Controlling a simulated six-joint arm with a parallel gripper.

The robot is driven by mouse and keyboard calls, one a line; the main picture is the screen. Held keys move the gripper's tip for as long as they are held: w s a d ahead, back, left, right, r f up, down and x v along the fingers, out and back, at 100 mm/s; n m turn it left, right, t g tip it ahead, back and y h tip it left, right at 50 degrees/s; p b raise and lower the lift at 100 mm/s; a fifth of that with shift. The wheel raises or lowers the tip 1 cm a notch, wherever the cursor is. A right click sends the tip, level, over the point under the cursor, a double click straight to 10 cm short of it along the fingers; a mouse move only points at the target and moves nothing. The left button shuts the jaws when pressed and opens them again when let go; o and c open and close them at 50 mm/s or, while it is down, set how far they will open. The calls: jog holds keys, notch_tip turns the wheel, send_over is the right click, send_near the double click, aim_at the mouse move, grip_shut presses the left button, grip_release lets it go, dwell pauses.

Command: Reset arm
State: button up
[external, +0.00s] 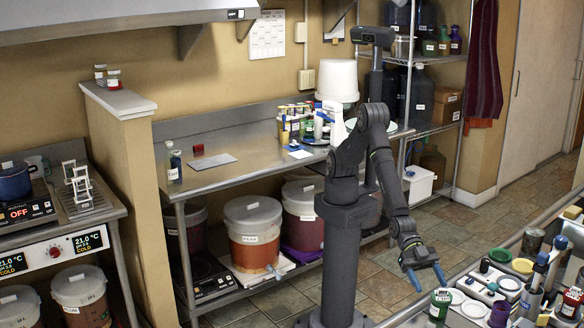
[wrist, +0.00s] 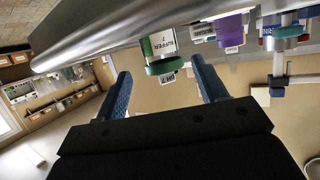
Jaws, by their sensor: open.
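My gripper (external: 428,278) hangs at the end of my bent arm, low and in front of the steel counter edge at the right of the external view. Its two blue fingers point down and are spread apart with nothing between them. The wrist view shows the gripper (wrist: 160,72) from behind, both fingers apart. A buffer bottle (wrist: 160,45) with a green cap shows beyond the fingers and does not touch them. A green-capped jar (external: 440,305) stands on the counter just below the gripper in the external view.
The right counter (external: 400,316) carries several jars, bottles and a purple-based holder (external: 500,313). A steel bench (external: 230,178) at the back holds bottles and a white bucket (external: 337,80). Lidded buckets (external: 252,230) sit on its lower shelf.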

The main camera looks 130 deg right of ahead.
aim_at(442, 290)
jog(key=v, duration=0.5)
jog(key=x, duration=1.1)
jog(key=shift+a+f, duration=0.1)
jog(key=shift+a, duration=0.05)
notch_tip(442, 290, up, 5)
jog(key=shift+w+f, duration=0.1)
jog(key=shift+f, duration=0.1)
jog(key=w+d+r, duration=0.7)
jog(key=d, duration=0.3)
jog(key=w+d+f+m+t+h, duration=0.1)
jog(key=w+d+f, duration=0.3)
jog(key=d, duration=0.6)
jog(key=w+d+f+m+t+h, duration=0.1)
jog(key=w+d+f+m+t, duration=0.1)
jog(key=w+d+f, duration=0.3)
jog(key=w+d+f+m+t+h, duration=0.1)
jog(key=w+d+f, duration=0.3)
jog(key=d+f, duration=0.5)
jog(key=shift+w+d+f+m+t, duration=0.2)
jog(key=shift+d+m+t, duration=0.2)
jog(key=shift+d, duration=3.45)
